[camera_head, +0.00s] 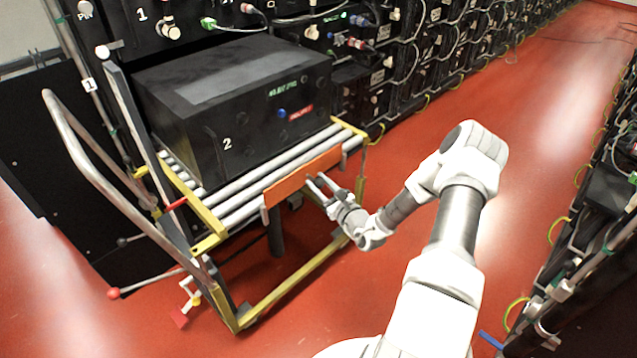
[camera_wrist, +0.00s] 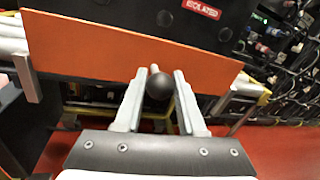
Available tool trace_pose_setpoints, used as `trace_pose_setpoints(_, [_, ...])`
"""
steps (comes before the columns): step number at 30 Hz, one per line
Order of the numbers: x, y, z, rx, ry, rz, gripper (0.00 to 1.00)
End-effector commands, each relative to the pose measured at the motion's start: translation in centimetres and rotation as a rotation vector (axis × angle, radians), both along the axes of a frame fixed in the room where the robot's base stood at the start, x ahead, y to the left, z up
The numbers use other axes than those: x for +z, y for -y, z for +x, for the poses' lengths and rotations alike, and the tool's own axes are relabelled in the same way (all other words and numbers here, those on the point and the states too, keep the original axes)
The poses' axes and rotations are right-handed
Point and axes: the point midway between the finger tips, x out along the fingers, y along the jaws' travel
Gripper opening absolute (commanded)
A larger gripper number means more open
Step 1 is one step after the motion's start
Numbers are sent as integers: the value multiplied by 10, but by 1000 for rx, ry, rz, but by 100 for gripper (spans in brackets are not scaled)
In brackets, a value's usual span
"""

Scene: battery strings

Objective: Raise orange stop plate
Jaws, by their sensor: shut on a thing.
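The orange stop plate (camera_head: 300,176) stands at the front end of the cart's rollers, in front of the black battery box. In the wrist view the plate (camera_wrist: 110,48) spans most of the upper picture.
The black battery box (camera_head: 225,125), marked 2, rests on the rollers (camera_head: 250,190) of a yellow-framed cart (camera_head: 290,285). A grey handle rail (camera_head: 95,165) rises at the left. Battery racks (camera_head: 400,60) line the back and right (camera_head: 590,240). Red floor (camera_head: 540,130) lies open between them.

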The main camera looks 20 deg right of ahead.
Motion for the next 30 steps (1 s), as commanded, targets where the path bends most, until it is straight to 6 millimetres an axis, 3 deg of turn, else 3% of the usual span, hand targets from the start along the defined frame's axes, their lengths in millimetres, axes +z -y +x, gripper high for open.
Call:
trace_pose_setpoints(2, [6,0,1,0,15,-1,0])
trace_pose_setpoints(3, [6,0,1,0,16,-1,41])
trace_pose_setpoints(8, [5,1,1,-1,13,-1,68])
trace_pose_setpoints(20, [3,2,-7,-1,6,0,68])
trace_pose_setpoints(23, [4,4,-21,-1,4,0,68])
trace_pose_setpoints(30, [4,13,-77,-3,4,2,68])
